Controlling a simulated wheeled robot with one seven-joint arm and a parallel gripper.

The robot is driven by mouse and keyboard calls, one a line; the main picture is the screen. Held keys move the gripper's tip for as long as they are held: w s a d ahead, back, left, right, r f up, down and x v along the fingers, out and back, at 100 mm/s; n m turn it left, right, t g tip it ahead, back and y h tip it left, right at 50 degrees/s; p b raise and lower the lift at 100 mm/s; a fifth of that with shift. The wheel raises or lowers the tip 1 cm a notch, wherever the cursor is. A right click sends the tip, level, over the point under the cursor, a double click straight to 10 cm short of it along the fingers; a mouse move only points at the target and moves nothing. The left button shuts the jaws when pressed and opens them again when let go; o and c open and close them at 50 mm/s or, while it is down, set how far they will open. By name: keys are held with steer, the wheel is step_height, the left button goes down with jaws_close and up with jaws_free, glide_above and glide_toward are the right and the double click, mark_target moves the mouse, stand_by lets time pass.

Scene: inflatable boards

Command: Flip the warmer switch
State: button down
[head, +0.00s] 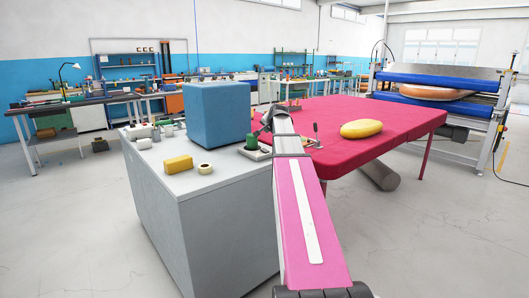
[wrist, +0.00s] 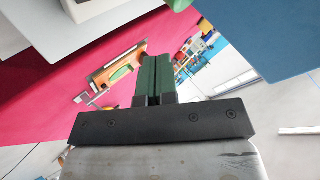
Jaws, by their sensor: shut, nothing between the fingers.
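I cannot clearly make out a warmer switch in either view. A blue box (head: 218,113) stands on the grey cabinet, but I cannot tell whether it is the warmer. In the head view my arm reaches forward past the right of this box, and my gripper (head: 268,119) is at its far end, small and partly hidden. In the wrist view the two dark green fingers of my gripper (wrist: 152,80) are shut together with nothing between them. A tan-framed object with a green part (wrist: 118,70) shows left of the fingertips, apart from them.
The grey cabinet (head: 225,205) also bears a yellow block (head: 178,164), a tape roll (head: 205,168) and a small green-topped item (head: 252,142). A red table (head: 395,120) with a yellow oval object (head: 361,129) is at right. A blue roller machine (head: 440,80) stands behind. Floor in front is clear.

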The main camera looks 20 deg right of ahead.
mark_target(266, 150)
steer(key=shift+w+a+f, duration=0.1)
steer(key=shift+w+f, duration=0.05)
steer(key=shift+f, duration=1.1)
steer(key=shift+w+f, duration=0.15)
steer(key=shift+f, duration=1.15)
steer(key=shift+w+a+f, duration=0.1)
steer(key=shift+w+f, duration=0.05)
steer(key=shift+f, duration=1.1)
steer(key=shift+f, duration=0.15)
steer(key=shift+w+f, duration=0.1)
steer(key=shift+f, duration=0.15)
steer(key=shift+f, duration=0.15)
steer(key=shift+r, duration=0.5)
steer(key=shift+s+d+r, duration=0.1)
steer(key=shift+s+r, duration=0.15)
steer(key=shift+r, duration=1)
steer(key=shift+s+d+r, duration=0.1)
steer(key=shift+s+r, duration=0.1)
steer(key=shift+r, duration=1.05)
